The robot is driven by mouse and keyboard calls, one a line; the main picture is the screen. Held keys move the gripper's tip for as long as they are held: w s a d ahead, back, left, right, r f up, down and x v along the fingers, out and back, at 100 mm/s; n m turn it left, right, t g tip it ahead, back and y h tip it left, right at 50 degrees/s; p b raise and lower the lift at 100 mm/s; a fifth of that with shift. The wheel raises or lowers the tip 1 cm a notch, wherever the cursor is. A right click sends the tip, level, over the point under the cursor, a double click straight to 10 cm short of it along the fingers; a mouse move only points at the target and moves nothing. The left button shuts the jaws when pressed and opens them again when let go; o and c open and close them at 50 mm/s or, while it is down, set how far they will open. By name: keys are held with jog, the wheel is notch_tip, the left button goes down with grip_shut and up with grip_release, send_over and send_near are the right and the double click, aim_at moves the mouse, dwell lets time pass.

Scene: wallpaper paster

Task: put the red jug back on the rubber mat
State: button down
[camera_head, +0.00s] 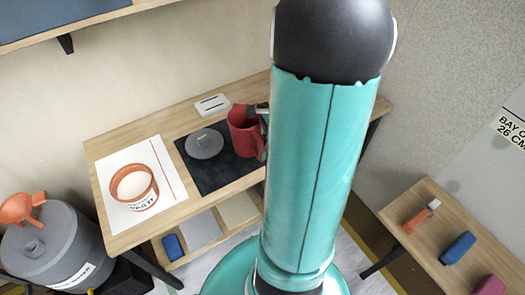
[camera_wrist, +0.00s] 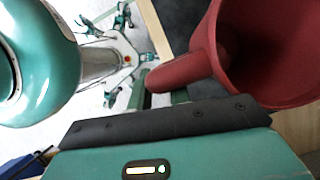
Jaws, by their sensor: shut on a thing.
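The red jug (camera_head: 243,132) is over the right back part of the dark rubber mat (camera_head: 207,178) on the wooden bench in the head view. I cannot tell whether its base touches the mat. In the wrist view the jug (camera_wrist: 268,60) is at the upper right, its mouth facing the camera and its handle (camera_wrist: 182,72) reaching left. My gripper (camera_wrist: 165,97) is shut on the jug at the handle. In the head view my arm hides most of the gripper and some of the jug's right side.
A grey round disc (camera_head: 204,144) lies on the mat left of the jug. An orange pot (camera_head: 134,187) stands on a white sheet (camera_head: 112,168) further left. A small white block (camera_head: 212,105) lies behind the mat. A second bench (camera_head: 432,245) with small items is at right.

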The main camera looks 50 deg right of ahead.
jog(key=shift+w+d+f, duration=0.1)
jog(key=shift+w+f, duration=0.1)
jog(key=shift+f, duration=1.65)
jog(key=c, duration=1.3)
grip_release()
jog(key=v, duration=1.2)
jog(key=a+r+n+t+h, duration=0.1)
jog(key=a+r+n, duration=0.3)
jog(key=a+n, duration=0.4)
jog(key=a+r+n+t+h, duration=0.1)
jog(key=a+r+n, duration=0.3)
jog(key=a+n, duration=0.3)
jog(key=w+a+r+n+t+h, duration=0.1)
jog(key=a+r+n, duration=0.4)
jog(key=a, duration=0.9)
jog(key=n+h, duration=0.1)
jog(key=n, duration=0.2)
jog(key=shift+n, duration=0.3)
